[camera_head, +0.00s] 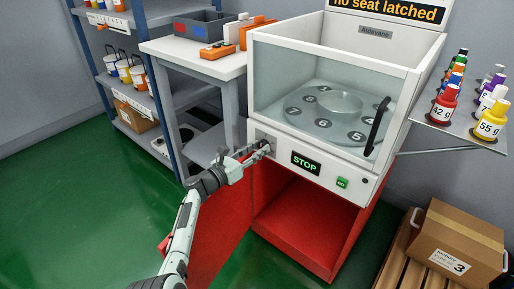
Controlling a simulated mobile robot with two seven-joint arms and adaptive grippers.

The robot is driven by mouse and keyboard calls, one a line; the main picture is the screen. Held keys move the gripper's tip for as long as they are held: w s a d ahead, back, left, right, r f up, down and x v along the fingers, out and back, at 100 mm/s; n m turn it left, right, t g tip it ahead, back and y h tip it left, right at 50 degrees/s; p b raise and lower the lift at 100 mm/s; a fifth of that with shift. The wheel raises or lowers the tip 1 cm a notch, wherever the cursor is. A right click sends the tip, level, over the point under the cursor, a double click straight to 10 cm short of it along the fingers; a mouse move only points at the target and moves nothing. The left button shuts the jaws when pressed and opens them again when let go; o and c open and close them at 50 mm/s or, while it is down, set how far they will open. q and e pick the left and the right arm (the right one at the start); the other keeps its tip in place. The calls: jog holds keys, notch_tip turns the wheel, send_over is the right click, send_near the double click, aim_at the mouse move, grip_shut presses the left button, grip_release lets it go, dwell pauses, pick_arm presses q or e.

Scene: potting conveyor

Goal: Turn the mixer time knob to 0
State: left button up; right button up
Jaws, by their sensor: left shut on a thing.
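The mixer (330,99) is a white cabinet with a clear front window, a black door handle and a numbered turntable inside. Its front panel has a display (305,162) reading STOP and a green button (342,183). My left gripper (266,147) is at the left end of this panel, shut on the time knob. The gripper mostly hides the knob, and its setting cannot be read. My right gripper is not in view.
A side table (195,64) with a grey bin and orange tools stands left of the mixer. A shelf (478,119) with numbered bottles is at the right. A cardboard box (457,246) sits on a pallet. Green floor is clear at the left.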

pick_arm(q)
jog(key=shift+n, duration=0.3)
jog(key=o, duration=1.2)
jog(key=shift+c, duration=0.2)
notch_tip(320, 180, up, 10)
jog(key=shift+a, duration=0.1)
